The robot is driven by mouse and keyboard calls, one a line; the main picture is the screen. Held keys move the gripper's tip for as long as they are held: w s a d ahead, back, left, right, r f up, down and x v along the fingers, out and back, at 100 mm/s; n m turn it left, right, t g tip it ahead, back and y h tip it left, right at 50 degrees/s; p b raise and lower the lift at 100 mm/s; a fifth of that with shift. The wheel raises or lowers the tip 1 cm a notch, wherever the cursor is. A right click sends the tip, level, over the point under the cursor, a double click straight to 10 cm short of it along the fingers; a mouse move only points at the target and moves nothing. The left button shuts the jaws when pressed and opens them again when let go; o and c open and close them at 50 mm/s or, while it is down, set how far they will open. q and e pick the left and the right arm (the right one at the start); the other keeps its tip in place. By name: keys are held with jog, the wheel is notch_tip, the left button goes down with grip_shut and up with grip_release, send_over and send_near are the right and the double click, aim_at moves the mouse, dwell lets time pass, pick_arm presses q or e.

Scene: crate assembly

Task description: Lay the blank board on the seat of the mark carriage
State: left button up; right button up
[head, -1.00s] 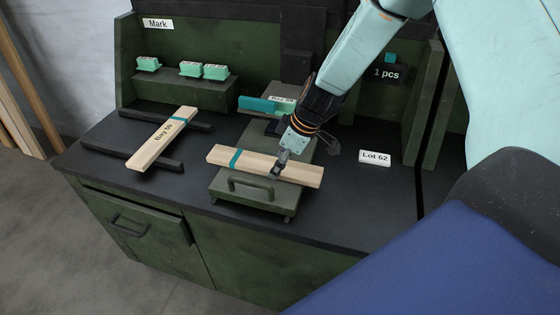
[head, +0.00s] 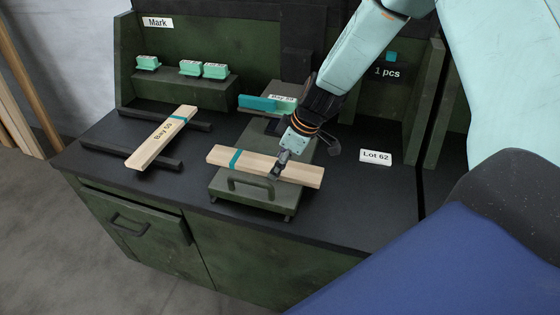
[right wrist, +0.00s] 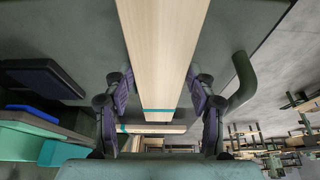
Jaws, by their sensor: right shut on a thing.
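The blank board (head: 218,155), pale wood with a teal stripe and no lettering, lies crosswise over the front of the green mark carriage (head: 230,195). It looks level and close to the seat; I cannot tell whether it is fully touching. My right gripper (head: 277,170) is shut on the board, right of its stripe. In the right wrist view the board (right wrist: 162,45) runs between the two fingers (right wrist: 160,103). The carriage has a front handle (head: 250,187) and a teal block (head: 258,103) with a label at its back. My left gripper is not in view.
A board lettered Bay 59 (head: 162,138) lies on two dark rails (head: 105,148) at the left. Several teal-green blocks (head: 190,68) stand on or near a green ledge (head: 205,92). A Lot 62 label (head: 375,156) sits right of the carriage on open dark bench top.

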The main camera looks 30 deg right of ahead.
dwell(0.3)
jog(key=o, duration=1.3)
jog(key=shift+r+p, duration=3.4)
jog(key=shift+r, duration=0.6)
jog(key=shift+f, duration=0.1)
jog(key=shift+f+b, duration=3.25)
jog(key=shift+f, duration=0.45)
jog(key=shift+r, duration=0.15)
